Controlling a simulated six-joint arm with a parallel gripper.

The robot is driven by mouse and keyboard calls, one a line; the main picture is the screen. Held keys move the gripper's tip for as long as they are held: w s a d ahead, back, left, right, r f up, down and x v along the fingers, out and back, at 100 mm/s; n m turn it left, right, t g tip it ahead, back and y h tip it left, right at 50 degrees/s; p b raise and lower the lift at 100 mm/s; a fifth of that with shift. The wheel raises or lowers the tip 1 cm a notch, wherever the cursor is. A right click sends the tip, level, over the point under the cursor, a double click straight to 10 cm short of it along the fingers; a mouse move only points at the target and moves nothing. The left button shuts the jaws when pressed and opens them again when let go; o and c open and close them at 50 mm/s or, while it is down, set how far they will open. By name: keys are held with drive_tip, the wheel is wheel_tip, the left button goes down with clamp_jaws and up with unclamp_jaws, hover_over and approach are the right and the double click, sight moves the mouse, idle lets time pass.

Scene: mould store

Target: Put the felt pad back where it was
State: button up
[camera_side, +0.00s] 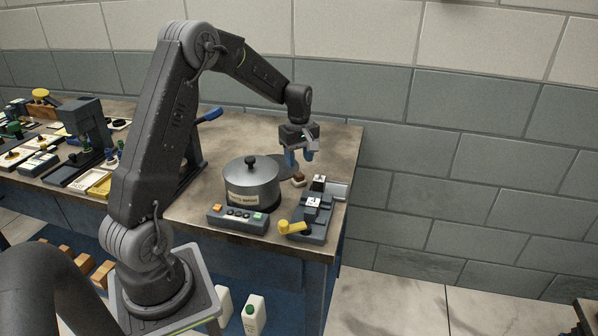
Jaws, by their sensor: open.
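A flat, dark grey round piece (275,161) lies on the table behind the lidded pot and may be the felt pad; I cannot tell for sure. A small brown and white object (298,180) sits just in front of its right side. The pot and my gripper hide part of that piece.
The grey lidded pot (252,187) stands at front left of my gripper, behind a button box (238,218). A grey fixture (309,217) with a yellow handle is at the front right. The table's right edge is close. Bare tabletop (325,145) lies behind.

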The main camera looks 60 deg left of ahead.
sight(299, 174)
drive_tip(key=s+d+r+m+t, duration=0.1)
drive_tip(key=s+d+r+m, duration=0.3)
drive_tip(key=d+r, duration=0.3)
drive_tip(key=s+d+r+m+t, duration=0.1)
drive_tip(key=s+d+r+m, duration=0.3)
drive_tip(key=d+r, duration=0.4)
drive_tip(key=s+d+m+t, duration=0.3)
drive_tip(key=s+d+m, duration=0.7)
drive_tip(key=s, duration=0.3)
drive_tip(key=shift+s+t, duration=0.2)
drive_tip(key=shift+t, duration=0.1)
drive_tip(key=shift+f, duration=0.1)
drive_tip(key=shift+c, duration=0.4)
